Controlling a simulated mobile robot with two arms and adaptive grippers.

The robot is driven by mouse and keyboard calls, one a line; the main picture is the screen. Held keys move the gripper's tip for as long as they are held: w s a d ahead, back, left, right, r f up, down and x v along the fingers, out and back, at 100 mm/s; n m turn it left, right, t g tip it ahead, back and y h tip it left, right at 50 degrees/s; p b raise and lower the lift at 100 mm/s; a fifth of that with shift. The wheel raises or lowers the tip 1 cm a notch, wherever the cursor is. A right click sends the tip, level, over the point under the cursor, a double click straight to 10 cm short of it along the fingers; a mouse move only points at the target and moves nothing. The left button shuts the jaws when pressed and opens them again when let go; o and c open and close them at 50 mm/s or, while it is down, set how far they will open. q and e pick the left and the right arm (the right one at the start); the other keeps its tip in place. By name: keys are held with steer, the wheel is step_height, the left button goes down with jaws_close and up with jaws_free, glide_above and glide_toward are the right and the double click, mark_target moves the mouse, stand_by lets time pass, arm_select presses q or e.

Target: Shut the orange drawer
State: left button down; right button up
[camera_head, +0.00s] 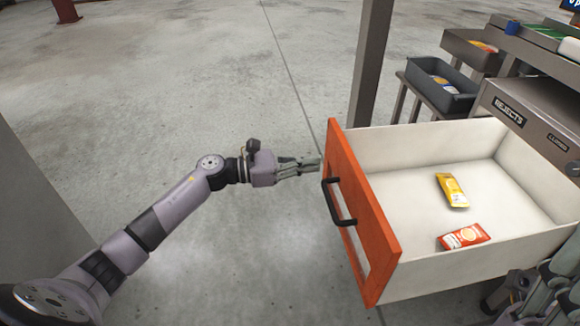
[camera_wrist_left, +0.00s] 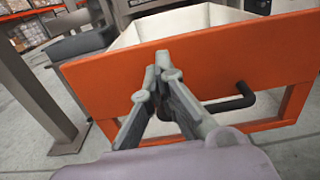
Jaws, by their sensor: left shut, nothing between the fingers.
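The orange drawer (camera_head: 357,212) stands pulled out from under a grey unit at the right. Its front is orange with a black bar handle (camera_head: 338,202), and its inside is white. A yellow packet (camera_head: 452,189) and an orange-red packet (camera_head: 463,237) lie in it. My left gripper (camera_head: 319,162) is shut and empty, just left of the drawer front, near its upper part. In the left wrist view the fingertips (camera_wrist_left: 162,62) point at the orange front (camera_wrist_left: 215,55), with the handle (camera_wrist_left: 232,104) to their right and lower. Whether they touch the front is unclear.
A grey post (camera_head: 371,62) rises behind the drawer. A dark grey bin (camera_head: 440,88) with packets stands on a stand beyond it. The grey unit (camera_head: 537,110) marked "REJECTS" is above the drawer. The concrete floor left of the drawer is clear.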

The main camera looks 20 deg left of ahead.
mark_target(346, 159)
arm_select(q)
steer(key=b+x, duration=0.1)
steer(key=x, duration=0.5)
stand_by(0.3)
